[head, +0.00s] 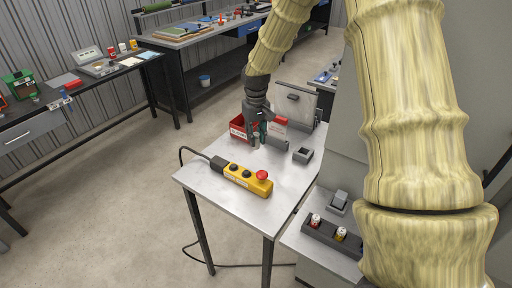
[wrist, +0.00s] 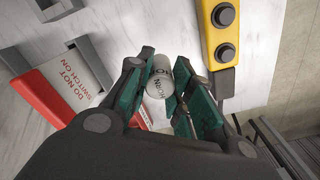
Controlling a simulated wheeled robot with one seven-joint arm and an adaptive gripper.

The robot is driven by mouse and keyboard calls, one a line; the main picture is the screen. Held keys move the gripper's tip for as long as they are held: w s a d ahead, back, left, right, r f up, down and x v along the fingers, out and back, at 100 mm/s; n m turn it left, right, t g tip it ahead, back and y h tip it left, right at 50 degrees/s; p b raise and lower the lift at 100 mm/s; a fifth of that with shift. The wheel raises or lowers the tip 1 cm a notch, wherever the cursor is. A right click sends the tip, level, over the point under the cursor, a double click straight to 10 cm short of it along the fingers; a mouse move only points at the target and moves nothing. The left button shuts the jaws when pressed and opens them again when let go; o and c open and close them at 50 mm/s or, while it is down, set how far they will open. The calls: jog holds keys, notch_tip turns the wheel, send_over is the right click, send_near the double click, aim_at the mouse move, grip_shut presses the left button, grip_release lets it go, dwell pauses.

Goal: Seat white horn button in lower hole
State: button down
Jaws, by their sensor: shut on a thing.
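My gripper (head: 256,140) is over the white table. In the wrist view its green-padded fingers (wrist: 164,84) are shut on the white horn button (wrist: 160,75), a pale round piece lettered HORN. The yellow control box (head: 247,179) lies on the table, in front of and below my gripper in the head view. It has a red mushroom button (head: 262,175) at one end and two dark round openings or buttons. In the wrist view the box (wrist: 213,33) is to the right of the fingers, apart from the held button, with both dark rounds visible. I cannot tell how deep they are.
A black cable (head: 184,152) leaves the yellow box's left end. The front of the table (head: 215,192) is clear.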

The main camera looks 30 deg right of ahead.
jog(key=shift+r, duration=1.25)
